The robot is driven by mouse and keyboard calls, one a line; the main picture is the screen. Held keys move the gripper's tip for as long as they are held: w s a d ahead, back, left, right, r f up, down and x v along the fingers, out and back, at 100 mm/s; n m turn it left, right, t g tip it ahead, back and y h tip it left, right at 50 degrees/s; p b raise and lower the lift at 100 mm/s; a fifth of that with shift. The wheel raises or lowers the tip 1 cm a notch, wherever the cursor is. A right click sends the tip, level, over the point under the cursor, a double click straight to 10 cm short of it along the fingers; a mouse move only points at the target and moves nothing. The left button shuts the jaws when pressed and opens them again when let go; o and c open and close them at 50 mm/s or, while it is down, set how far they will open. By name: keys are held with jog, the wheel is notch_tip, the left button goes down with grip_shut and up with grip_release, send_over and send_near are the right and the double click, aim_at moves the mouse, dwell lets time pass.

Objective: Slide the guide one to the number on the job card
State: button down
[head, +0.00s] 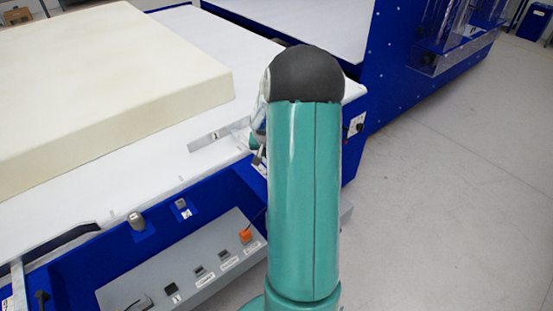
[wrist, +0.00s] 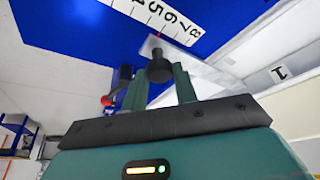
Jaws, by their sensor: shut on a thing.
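Guide one (wrist: 225,83) is a grey metal bar with a tag marked 1 in the wrist view. In the head view guide one (head: 215,136) lies on the white table beside the foam block. My gripper (wrist: 158,80) is shut on the guide's black knob (wrist: 159,64), with one green finger on each side. A white number scale (wrist: 160,17) on the blue side shows 5 to 8. A small red mark shows at its edge near 6 and 7; I cannot tell the exact reading. My arm hides most of the gripper in the head view. I cannot make out the job card.
A cream foam block (head: 95,95) lies on the white table (head: 145,190). A grey control panel (head: 190,268) with switches and an orange button is on the blue front. A red-tipped lever (wrist: 107,100) is left of my fingers. The floor at right is clear.

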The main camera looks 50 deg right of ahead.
jog(key=shift+w, duration=0.15)
jog(key=c, duration=1.1)
grip_release()
jog(key=shift+r, duration=0.15)
jog(key=v, duration=1.3)
jog(key=shift+a+r, duration=0.1)
jog(key=shift+r, duration=0.15)
